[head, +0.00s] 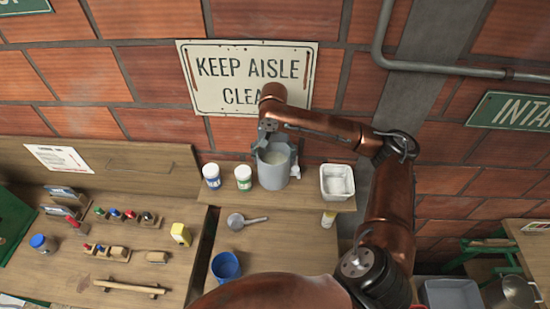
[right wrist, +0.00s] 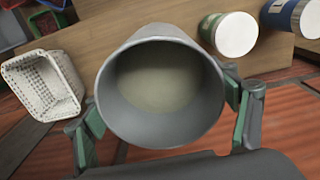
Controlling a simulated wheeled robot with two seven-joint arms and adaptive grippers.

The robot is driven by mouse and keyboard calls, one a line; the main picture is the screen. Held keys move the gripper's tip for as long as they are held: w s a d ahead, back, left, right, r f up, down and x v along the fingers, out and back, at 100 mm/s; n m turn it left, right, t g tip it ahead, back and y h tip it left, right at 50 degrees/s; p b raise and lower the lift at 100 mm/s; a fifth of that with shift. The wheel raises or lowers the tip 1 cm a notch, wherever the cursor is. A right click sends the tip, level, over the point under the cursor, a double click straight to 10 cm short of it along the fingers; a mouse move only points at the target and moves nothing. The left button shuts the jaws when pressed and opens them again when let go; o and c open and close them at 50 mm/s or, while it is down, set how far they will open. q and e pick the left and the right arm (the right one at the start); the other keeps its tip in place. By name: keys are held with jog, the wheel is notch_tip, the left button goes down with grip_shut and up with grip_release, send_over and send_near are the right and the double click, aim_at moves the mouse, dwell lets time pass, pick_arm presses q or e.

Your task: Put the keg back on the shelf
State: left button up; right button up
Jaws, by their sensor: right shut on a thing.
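The keg is a grey, open-topped cylinder (head: 274,172) at the shelf (head: 318,202) in the head view. It looks upright and stands between the green-labelled jar and the white basket; whether its base touches the shelf I cannot tell. My right gripper (head: 272,148) reaches it from the wall side and is shut around its upper part. In the right wrist view the keg (right wrist: 160,85) fills the middle, with a pale inside, and a finger of the right gripper (right wrist: 163,120) lies on either side. My left gripper is not in view.
A blue-labelled jar (head: 211,176) and a green-labelled jar (head: 243,178) stand left of the keg, a white basket (head: 337,182) right of it. Below are a metal scoop (head: 238,221) and a blue cup (head: 226,266). A brick wall with a sign (head: 246,78) rises behind.

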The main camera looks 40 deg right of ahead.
jog(key=shift+w+d+f+p, duration=0.1)
jog(key=shift+w+f+p, duration=0.1)
jog(key=shift+f+p, duration=0.35)
jog(key=shift+w+d+f+p, duration=0.1)
jog(key=shift+w+f+p, duration=0.1)
jog(key=shift+f, duration=0.5)
jog(key=shift+w+f, duration=0.1)
jog(key=shift+f, duration=0.65)
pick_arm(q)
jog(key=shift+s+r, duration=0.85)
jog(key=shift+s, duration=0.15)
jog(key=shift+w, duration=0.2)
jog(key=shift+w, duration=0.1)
pick_arm(e)
jog(key=o, duration=2.1)
jog(key=shift+f, duration=0.2)
pick_arm(q)
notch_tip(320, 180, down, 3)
jog(key=b, duration=0.2)
jog(key=shift+b, duration=0.4)
pick_arm(e)
notch_tip(320, 180, up, 12)
jog(key=shift+r, duration=0.15)
